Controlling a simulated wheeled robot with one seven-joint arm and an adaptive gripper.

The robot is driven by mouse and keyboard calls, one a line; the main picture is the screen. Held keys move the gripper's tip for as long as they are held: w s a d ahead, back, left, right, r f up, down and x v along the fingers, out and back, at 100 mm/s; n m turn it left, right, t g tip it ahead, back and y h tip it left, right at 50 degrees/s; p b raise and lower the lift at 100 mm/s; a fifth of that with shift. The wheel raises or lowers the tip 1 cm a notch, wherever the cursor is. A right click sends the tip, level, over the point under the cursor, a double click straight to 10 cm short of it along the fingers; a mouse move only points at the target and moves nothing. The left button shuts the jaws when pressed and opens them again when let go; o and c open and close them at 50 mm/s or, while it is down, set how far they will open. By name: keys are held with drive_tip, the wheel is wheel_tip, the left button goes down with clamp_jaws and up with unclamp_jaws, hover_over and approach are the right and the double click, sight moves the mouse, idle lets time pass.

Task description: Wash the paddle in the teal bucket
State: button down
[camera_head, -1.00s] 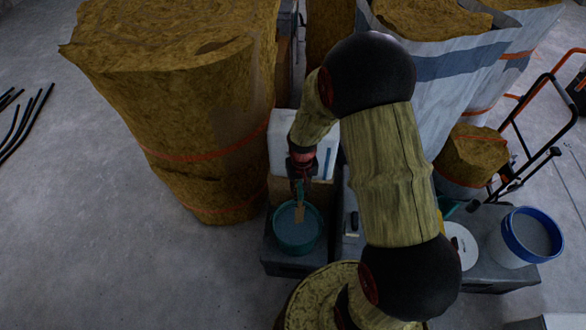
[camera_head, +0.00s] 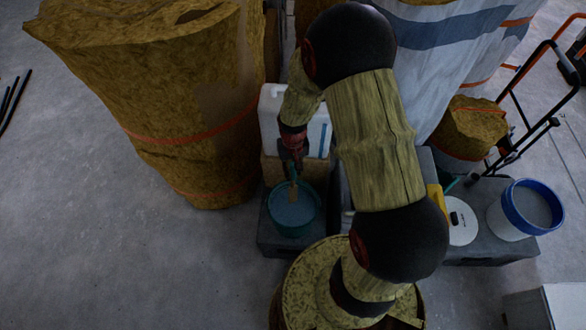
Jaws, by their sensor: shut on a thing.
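The teal bucket (camera_head: 311,222) stands on a dark grey block in front of a white jerrycan, with greyish liquid inside. My gripper (camera_head: 293,168) points down above the bucket's back rim and is shut on the paddle. The paddle (camera_head: 292,194) is a narrow tan piece with a teal upper part, hanging roughly upright over the bucket. Its lower end is at or over the liquid; I cannot tell whether it is dipped in. The jaws themselves are small and dark in this view.
A white jerrycan (camera_head: 318,131) stands right behind the bucket. A large brown wrapped roll (camera_head: 165,110) rises close at left. A white bucket with a blue rim (camera_head: 508,215) and a white round lid (camera_head: 463,228) are at right. Open floor lies at left.

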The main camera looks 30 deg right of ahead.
sight(293, 187)
drive_tip(key=shift+f+b, duration=2.1)
drive_tip(key=shift+f, duration=1.7)
drive_tip(key=shift+r, duration=0.15)
drive_tip(key=shift+r+p, duration=0.5)
drive_tip(key=shift+p, duration=0.1)
drive_tip(key=shift+f, duration=0.1)
drive_tip(key=shift+f+b, duration=0.35)
drive_tip(key=shift+f, duration=0.2)
drive_tip(key=shift+r, duration=0.1)
